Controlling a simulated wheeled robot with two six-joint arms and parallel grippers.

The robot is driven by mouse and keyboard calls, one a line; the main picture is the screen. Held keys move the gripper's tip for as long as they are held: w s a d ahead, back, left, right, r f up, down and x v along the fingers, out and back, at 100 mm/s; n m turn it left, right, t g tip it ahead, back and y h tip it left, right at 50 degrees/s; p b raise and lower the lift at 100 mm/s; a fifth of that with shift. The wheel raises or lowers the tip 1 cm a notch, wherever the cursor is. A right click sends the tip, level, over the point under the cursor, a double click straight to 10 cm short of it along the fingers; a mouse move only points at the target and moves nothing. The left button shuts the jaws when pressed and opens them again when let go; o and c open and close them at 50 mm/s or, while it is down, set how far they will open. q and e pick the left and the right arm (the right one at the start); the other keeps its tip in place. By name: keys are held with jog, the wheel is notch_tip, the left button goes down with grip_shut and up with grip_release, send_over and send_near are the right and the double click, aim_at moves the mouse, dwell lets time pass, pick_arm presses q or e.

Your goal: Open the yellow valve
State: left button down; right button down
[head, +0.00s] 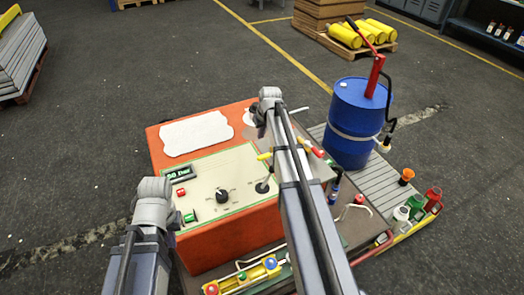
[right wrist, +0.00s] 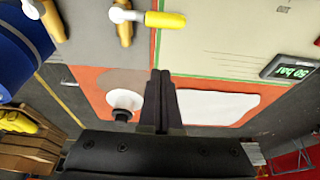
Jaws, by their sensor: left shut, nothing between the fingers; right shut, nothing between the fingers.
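The yellow valve handle (head: 265,156) sits on the front panel of the orange cabinet (head: 225,238). In the right wrist view the yellow handle (right wrist: 165,20) lies sideways on a white fitting, near the top edge. My right gripper (right wrist: 160,74) is shut and empty, its fingertips pointing toward the panel and apart from the handle.
Orange handles (right wrist: 125,25) are beside the yellow one. The panel has a display (head: 180,174) reading 50 bar and a black knob (head: 222,196). A blue drum (head: 348,115) with a red pump stands to the right. Small colored containers (head: 433,196) line the right edge.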

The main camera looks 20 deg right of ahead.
aim_at(269, 156)
jog(key=shift+f, duration=0.15)
jog(key=b+x, duration=1)
jog(key=shift+f, duration=0.15)
jog(key=s, duration=0.2)
jog(key=s+r+p, duration=0.1)
jog(key=shift+s+a+r, duration=0.1)
jog(key=shift+s+r, duration=0.1)
jog(key=shift+s, duration=0.4)
jog(key=shift+w, duration=0.1)
